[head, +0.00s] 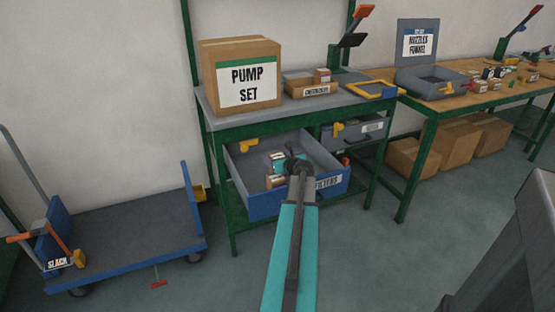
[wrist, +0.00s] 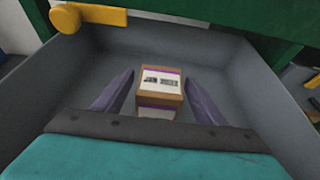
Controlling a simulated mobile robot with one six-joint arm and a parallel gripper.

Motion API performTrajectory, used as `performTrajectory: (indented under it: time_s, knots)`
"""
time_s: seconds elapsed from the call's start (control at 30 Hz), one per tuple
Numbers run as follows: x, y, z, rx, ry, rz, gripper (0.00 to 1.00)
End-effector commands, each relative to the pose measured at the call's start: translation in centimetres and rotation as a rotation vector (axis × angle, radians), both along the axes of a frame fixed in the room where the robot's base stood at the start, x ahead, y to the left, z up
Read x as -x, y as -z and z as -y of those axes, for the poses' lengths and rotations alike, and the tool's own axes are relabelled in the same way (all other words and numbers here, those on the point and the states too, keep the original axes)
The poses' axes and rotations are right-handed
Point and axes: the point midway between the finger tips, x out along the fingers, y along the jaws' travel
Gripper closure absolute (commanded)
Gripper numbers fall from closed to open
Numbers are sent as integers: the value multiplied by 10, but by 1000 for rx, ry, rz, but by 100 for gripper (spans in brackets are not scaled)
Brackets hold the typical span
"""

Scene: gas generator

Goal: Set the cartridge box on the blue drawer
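The blue drawer (head: 268,207), labelled "FILTERS", is pulled out under the green bench. In it lies a small brown box with a white label and purple bands, clear in the wrist view (wrist: 158,92) and partly hidden in the head view (head: 276,182). The label's small print is unreadable. My gripper (wrist: 160,77) is inside the drawer, fingers open on either side of this box with gaps visible. A shallow cardboard box (head: 312,89) with a label that seems to read "CARTRIDGES" stands on the bench top, holding small boxes.
A large "PUMP SET" carton (head: 242,75) and a yellow-framed tray (head: 376,90) are on the bench. A grey drawer (head: 357,130) is beside the blue one. A blue trolley (head: 125,235) stands left. A second bench (head: 470,95) stands right. Floor in front is free.

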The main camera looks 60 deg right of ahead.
Motion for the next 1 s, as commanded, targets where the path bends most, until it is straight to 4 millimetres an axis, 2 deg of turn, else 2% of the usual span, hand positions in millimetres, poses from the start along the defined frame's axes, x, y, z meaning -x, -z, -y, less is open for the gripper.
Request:
performTrajectory:
  time_s: [0.37, 1.0]
  knots:
    - [5, -5, -3, 0, 1, 0, 35]
    - [54, -30, -39, 0, 2, 0, 35]
